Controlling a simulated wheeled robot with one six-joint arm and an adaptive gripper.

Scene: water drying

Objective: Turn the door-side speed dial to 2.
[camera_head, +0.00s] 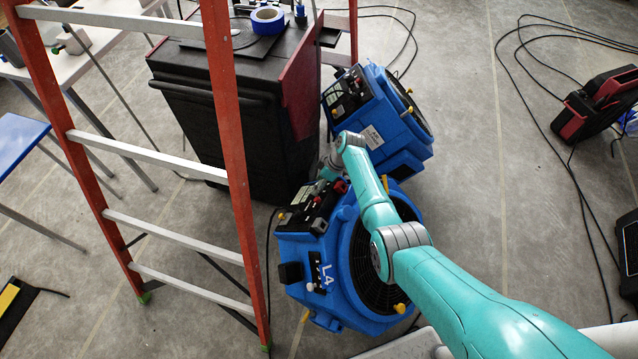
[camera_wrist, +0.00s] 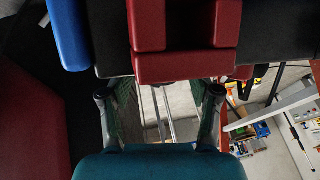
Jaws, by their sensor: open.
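Two blue air movers with black control panels stand on the floor. The nearer one (camera_head: 300,262), marked L4, has its panel (camera_head: 303,214) on top, with small red and light parts. The farther one (camera_head: 400,135) has its panel (camera_head: 345,97) facing left. I cannot tell which carries the door-side dial, and no dial number is readable. My gripper (camera_head: 325,183) is at the back of the nearer panel, partly hidden by my arm. In the wrist view my gripper (camera_wrist: 160,98) is open, its fingers apart below a large red block (camera_wrist: 185,62). Contact is unclear.
An orange stepladder (camera_head: 232,150) stands left of the nearer air mover. A black cabinet (camera_head: 215,120) with blue tape (camera_head: 267,20) on top stands behind. Black cables (camera_head: 575,130) cross the floor at right. Open floor lies right of the air movers.

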